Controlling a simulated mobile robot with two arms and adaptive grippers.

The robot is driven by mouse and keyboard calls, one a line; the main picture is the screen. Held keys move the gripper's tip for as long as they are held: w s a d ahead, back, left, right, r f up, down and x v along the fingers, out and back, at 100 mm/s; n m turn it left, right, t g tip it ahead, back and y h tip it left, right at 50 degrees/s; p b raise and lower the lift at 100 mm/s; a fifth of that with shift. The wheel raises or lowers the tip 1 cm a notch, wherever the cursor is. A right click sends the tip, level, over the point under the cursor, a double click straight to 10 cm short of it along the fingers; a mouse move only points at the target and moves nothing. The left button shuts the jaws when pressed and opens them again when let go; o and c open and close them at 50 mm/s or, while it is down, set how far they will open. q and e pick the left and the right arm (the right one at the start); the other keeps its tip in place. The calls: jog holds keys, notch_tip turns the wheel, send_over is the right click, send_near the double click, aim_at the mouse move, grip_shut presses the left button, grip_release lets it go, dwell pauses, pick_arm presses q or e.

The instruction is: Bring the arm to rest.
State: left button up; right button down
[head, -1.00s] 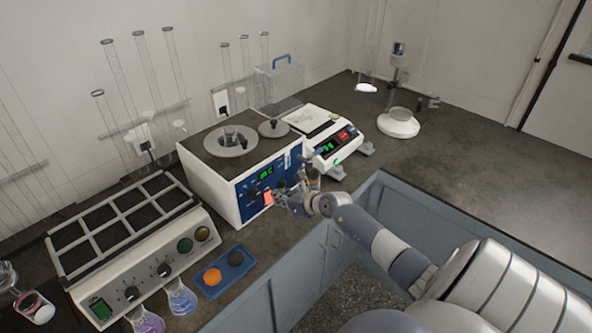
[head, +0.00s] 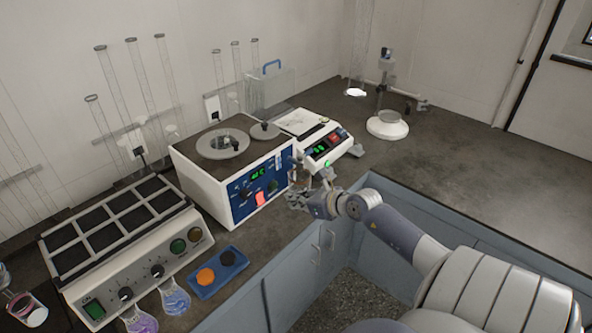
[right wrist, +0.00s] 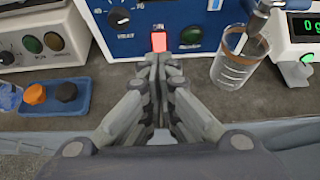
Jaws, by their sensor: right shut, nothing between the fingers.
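My right gripper (head: 296,196) is in front of the white and blue bath unit (head: 222,185), near the counter's front edge. In the right wrist view my right gripper (right wrist: 160,62) has its fingers together with nothing between them. Its tips point at the blue front panel (right wrist: 165,18), just below a lit red switch (right wrist: 159,41). I cannot tell whether the tips touch the panel. My left gripper is not in view.
A glass beaker (right wrist: 238,60) stands right of the fingers. A blue tray (head: 218,273) with an orange and a dark cap lies to the left, beside a hotplate block (head: 125,240) and flasks (head: 174,297). The counter at right (head: 470,155) is clear.

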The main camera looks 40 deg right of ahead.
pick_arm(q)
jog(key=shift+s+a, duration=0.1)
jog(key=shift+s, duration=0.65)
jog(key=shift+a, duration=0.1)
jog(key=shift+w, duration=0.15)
